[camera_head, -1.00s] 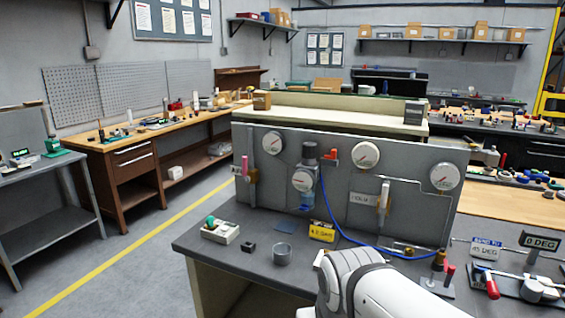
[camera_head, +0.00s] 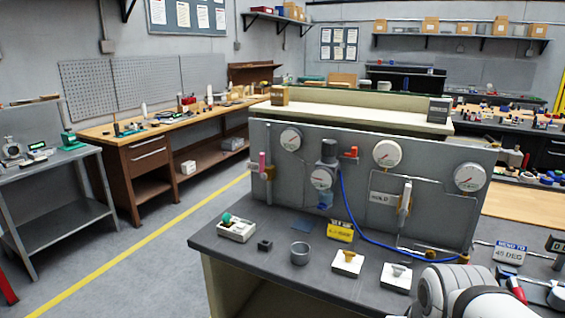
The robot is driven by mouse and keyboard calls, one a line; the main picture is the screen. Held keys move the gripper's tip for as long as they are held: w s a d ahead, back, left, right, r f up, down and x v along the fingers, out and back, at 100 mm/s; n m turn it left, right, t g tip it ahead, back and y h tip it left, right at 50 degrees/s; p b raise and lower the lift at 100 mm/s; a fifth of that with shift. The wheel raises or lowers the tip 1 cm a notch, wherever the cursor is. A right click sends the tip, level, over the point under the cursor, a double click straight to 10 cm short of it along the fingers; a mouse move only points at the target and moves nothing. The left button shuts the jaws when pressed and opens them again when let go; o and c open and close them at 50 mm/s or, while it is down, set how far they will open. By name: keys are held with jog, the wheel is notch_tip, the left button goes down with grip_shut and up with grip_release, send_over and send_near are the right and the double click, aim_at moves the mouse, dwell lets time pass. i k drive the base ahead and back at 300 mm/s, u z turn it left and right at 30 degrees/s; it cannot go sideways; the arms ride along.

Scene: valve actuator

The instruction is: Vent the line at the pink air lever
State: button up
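The pink lever (camera_head: 262,161) stands upright at the left end of the grey panel (camera_head: 358,210), above a brass-coloured fitting (camera_head: 270,173). A round white gauge (camera_head: 291,139) is to the right of the lever, near the panel's top edge. My gripper is out of view. Only a white part of my arm shows at the bottom right, well away from the lever.
A blue hose (camera_head: 371,239) runs along the panel. Open floor lies left of the bench.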

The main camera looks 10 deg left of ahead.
aim_at(264, 175)
jog(key=u, duration=0.05)
jog(key=i, duration=1)
jog(key=z, duration=0.05)
